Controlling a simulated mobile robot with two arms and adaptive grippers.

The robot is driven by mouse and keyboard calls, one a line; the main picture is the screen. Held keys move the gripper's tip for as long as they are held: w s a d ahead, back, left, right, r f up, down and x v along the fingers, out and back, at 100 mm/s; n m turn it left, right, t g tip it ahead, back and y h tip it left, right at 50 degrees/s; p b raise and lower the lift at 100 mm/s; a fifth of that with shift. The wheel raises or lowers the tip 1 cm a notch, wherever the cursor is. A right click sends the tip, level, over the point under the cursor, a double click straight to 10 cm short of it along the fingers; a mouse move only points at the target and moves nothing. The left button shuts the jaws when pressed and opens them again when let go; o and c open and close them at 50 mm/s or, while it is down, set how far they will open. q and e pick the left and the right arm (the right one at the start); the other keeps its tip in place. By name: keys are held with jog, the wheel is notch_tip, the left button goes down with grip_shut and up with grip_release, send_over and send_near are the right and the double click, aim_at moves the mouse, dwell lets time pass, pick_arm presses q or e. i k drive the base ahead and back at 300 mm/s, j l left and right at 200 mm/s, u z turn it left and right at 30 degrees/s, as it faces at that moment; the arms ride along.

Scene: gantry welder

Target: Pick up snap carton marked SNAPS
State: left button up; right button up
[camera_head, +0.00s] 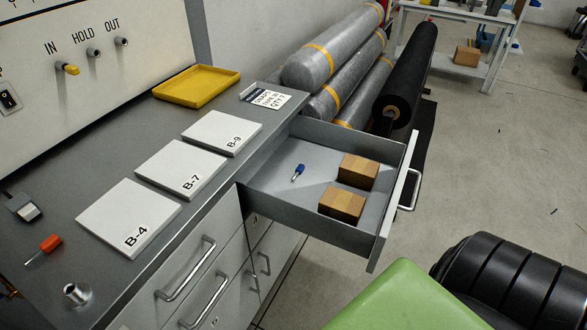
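Two small brown cartons lie in an open grey drawer (290,215). One carton (358,170) is nearer the back and the other carton (342,203) is nearer the front, with a small gap between them. I can read no SNAPS marking on either one. A small blue-tipped item (298,171) lies to their left on the drawer floor. Neither of my grippers can be made out in this view.
The grey counter (150,120) holds white plates B-4 (125,217), B-7 (180,168) and B-9 (222,132), a yellow tray (197,86), a printed card (265,97) and a screwdriver (45,247).

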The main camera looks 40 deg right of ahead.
aim_at(344, 207)
jog(key=l+u, duration=0.2)
jog(key=l, duration=0.45)
jog(key=l+u, duration=0.15)
jog(key=l, duration=0.5)
jog(key=l+u, duration=0.2)
jog(key=l, duration=0.45)
jog(key=k+l+u, duration=0.2)
jog(key=l, duration=0.8)
jog(key=k+l, duration=0.1)
jog(key=l, duration=0.25)
jog(key=j, duration=0.55)
